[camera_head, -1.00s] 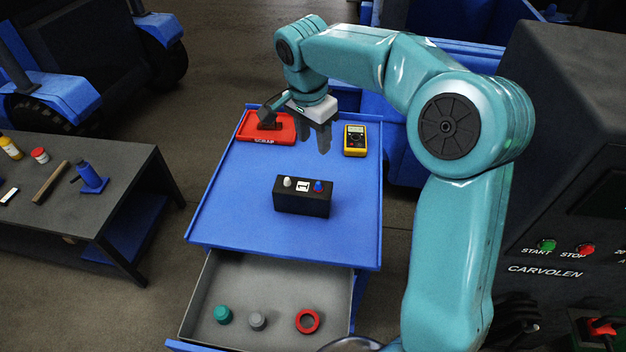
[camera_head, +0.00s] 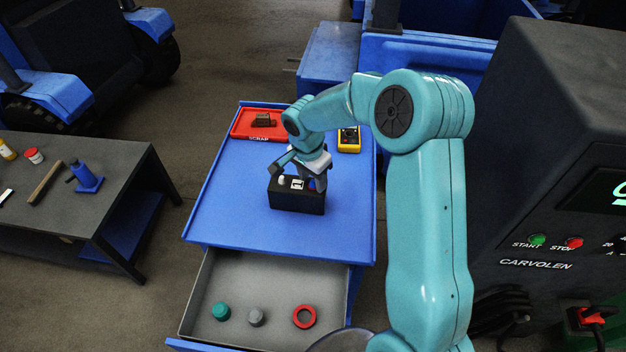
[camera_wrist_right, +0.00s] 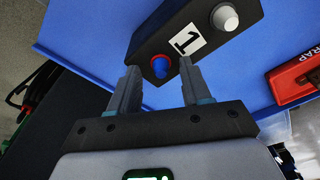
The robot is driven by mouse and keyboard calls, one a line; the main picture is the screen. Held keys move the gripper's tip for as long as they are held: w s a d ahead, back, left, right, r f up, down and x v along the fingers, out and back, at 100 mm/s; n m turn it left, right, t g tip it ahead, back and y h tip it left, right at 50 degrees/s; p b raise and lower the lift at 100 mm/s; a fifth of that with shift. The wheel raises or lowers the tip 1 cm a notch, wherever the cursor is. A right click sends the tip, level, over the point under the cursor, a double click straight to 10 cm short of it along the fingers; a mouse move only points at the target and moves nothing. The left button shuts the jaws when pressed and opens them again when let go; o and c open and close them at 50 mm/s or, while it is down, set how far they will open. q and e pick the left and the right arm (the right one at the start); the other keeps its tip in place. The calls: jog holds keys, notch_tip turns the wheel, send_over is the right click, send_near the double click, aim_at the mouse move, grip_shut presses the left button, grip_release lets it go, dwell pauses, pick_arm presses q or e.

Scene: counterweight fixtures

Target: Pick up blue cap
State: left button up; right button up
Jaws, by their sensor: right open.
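The black box (camera_head: 296,202) stands on the blue cart top, with a white number label between two caps. The blue cap (camera_wrist_right: 160,68), with a red ring around it, sits on the box at one end; in the head view the gripper mostly hides it. The white cap (camera_wrist_right: 225,17) sits at the other end; it also shows in the head view (camera_head: 282,181). My right gripper (camera_head: 316,182) is open over the blue cap's end of the box. In the wrist view its fingertips (camera_wrist_right: 158,74) lie to either side of the blue cap. My left gripper is out of view.
A red scrap tray (camera_head: 240,131) and a yellow multimeter (camera_head: 348,140) lie at the cart's far end. An open drawer (camera_head: 262,272) below holds a teal cap (camera_head: 221,311), a grey cap (camera_head: 256,317) and a red ring (camera_head: 304,316). The left part of the cart top is clear.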

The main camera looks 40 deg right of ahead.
aim_at(313, 181)
jog(key=shift+w+d+f, duration=0.1)
jog(key=shift+f, duration=0.1)
jog(key=shift+r, duration=0.1)
jog(key=c, duration=0.7)
jog(key=shift+r, duration=0.1)
notch_tip(313, 181, up, 20)
jog(key=shift+b, duration=0.45)
